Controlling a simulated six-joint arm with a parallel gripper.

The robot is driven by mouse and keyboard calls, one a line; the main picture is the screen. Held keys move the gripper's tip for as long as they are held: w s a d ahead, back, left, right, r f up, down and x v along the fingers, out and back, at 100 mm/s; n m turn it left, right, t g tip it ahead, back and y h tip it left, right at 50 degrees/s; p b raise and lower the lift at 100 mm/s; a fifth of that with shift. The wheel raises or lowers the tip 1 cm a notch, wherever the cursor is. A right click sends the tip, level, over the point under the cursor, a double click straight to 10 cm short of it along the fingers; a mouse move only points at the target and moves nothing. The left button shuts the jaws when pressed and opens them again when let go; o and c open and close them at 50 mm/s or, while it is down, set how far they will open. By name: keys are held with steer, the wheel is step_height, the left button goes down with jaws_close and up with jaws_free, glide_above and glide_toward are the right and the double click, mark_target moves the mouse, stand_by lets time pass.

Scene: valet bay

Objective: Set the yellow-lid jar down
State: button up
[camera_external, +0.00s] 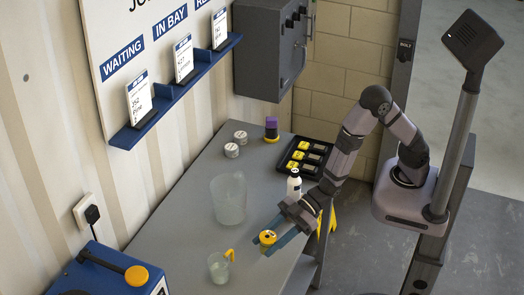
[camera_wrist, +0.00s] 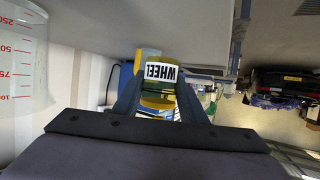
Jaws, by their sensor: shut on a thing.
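The yellow-lid jar (camera_external: 267,238) is small, with a yellow lid and a dark mark on top. It is between the blue fingers of my gripper (camera_external: 276,236), near the front edge of the grey bench (camera_external: 178,232). In the wrist view the jar (camera_wrist: 160,73) shows a white label reading "WHEEL", upside down, and yellow at both ends. My gripper (camera_wrist: 160,100) is shut on its sides there. I cannot tell whether the jar's base touches the bench.
A clear jug (camera_external: 230,200) stands behind the jar. A clear beaker (camera_external: 219,268) with a yellow hooked thing is to its left. A white bottle (camera_external: 294,186) and a black tray (camera_external: 318,147) are further back. Two small pale jars (camera_external: 231,150) stand near the wall.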

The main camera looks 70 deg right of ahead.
mark_target(268, 261)
steer(key=shift+f+p, duration=0.35)
steer(key=shift+f, duration=2.05)
steer(key=shift+f, duration=0.1)
steer(key=shift+f, duration=0.15)
steer(key=o, duration=1.1)
steer(key=shift+c, duration=0.2)
